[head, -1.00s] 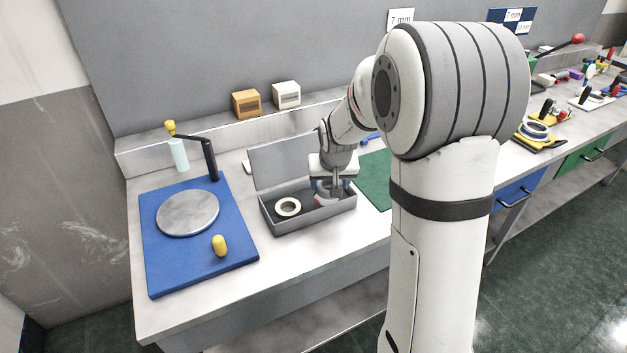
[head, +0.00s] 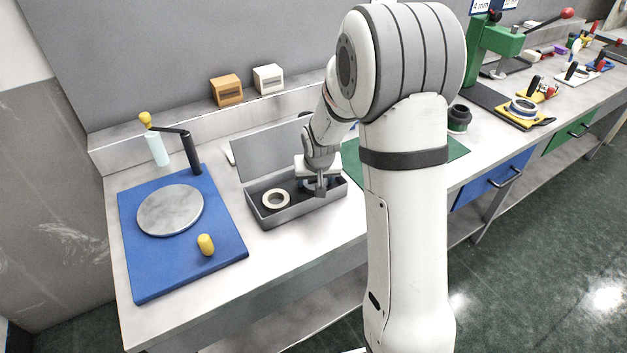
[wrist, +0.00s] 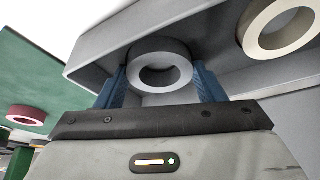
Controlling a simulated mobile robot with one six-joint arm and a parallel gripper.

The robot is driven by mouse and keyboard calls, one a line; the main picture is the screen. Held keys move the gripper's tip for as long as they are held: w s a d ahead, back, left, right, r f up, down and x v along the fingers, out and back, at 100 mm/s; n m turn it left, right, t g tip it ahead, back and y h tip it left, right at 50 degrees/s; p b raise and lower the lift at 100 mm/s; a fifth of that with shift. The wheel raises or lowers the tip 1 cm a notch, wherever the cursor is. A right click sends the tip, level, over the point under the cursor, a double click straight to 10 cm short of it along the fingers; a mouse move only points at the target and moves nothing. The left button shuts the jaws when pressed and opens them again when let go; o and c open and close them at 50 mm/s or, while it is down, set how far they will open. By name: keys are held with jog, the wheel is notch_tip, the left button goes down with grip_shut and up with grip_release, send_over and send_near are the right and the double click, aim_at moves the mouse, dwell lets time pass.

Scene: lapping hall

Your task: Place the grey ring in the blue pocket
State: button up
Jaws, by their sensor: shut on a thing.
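My gripper (head: 321,190) is shut on the grey ring and is over the right part of the open grey box (head: 290,218). In the wrist view, the grey ring (wrist: 143,54) sits between the two blue fingertips of my gripper (wrist: 160,82). The ring's hole faces the camera, and the box wall is close beside it. I cannot tell whether the ring touches the box floor. In the head view my gripper mostly hides the ring. I cannot make out a blue pocket for certain in either view.
A cream ring (head: 266,200) lies in the box's left part; it also shows in the wrist view (wrist: 251,39). Left stands a blue plate (head: 190,270) with a grey disc (head: 170,210) and yellow knob (head: 206,245). A green press (head: 490,45) stands right, beyond a green mat (head: 455,150).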

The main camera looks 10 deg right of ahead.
jog(key=shift+s+f, duration=0.15)
jog(key=shift+f, duration=0.05)
